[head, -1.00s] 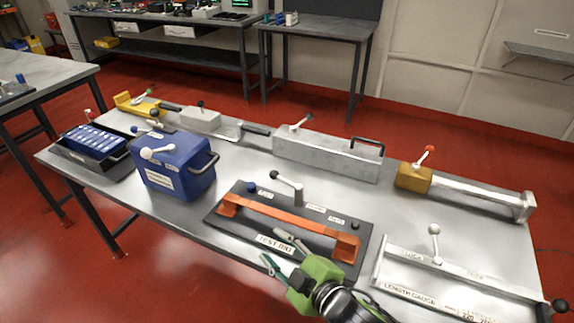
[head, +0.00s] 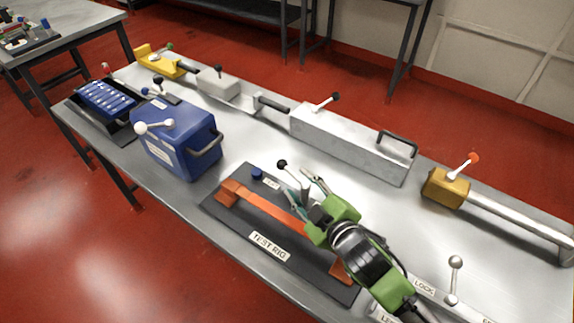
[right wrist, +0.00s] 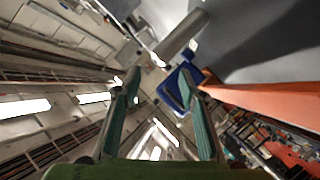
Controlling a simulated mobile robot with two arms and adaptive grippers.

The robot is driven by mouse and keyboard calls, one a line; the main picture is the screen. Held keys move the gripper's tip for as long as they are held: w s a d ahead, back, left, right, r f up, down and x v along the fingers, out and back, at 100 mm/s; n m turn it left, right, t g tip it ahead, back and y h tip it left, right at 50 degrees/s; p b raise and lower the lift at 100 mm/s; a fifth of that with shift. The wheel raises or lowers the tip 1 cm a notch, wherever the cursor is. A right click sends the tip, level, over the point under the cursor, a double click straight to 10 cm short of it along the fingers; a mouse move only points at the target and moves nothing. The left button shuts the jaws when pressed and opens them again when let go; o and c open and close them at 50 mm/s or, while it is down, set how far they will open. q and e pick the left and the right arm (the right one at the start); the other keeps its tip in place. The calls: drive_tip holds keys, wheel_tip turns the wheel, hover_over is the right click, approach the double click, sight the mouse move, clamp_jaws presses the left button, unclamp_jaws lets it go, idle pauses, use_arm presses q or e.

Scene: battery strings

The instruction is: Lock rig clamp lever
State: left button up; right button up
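The test rig (head: 240,232) is a dark plate with an orange bar (head: 262,205) across it. Its clamp lever (head: 291,174) has a black knob and a grey arm that tilts up to the left. My right gripper (head: 303,183) is over the rig, its spread fingertips close beside the lever and its post. The gripper hides the lever's base and part of the bar. In the right wrist view the fingers (right wrist: 158,72) are apart, with a grey cylinder (right wrist: 182,38) ahead of their tips. Contact cannot be told. My left gripper is out of view.
A blue battery case (head: 180,150) stands left of the rig. A long grey box (head: 345,145) lies behind it. A tan block with a red-knobbed lever (head: 445,188) and the length gauge (head: 425,287) are to the right. Bare tabletop shows between the rig and the box.

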sight(288, 170)
drive_tip(key=x, duration=0.4)
drive_tip(key=shift+w+d, duration=0.1)
drive_tip(key=x, duration=0.4)
drive_tip(key=shift+w+f, duration=0.1)
drive_tip(key=shift+w, duration=0.2)
drive_tip(key=shift+w+a+f, duration=0.15)
drive_tip(key=shift+w+a, duration=0.05)
drive_tip(key=shift+w, duration=0.05)
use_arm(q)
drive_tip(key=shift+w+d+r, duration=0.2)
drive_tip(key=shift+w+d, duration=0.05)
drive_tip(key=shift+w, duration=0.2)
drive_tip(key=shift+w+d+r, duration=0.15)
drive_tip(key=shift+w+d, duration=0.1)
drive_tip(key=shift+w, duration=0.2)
use_arm(e)
clamp_jaws()
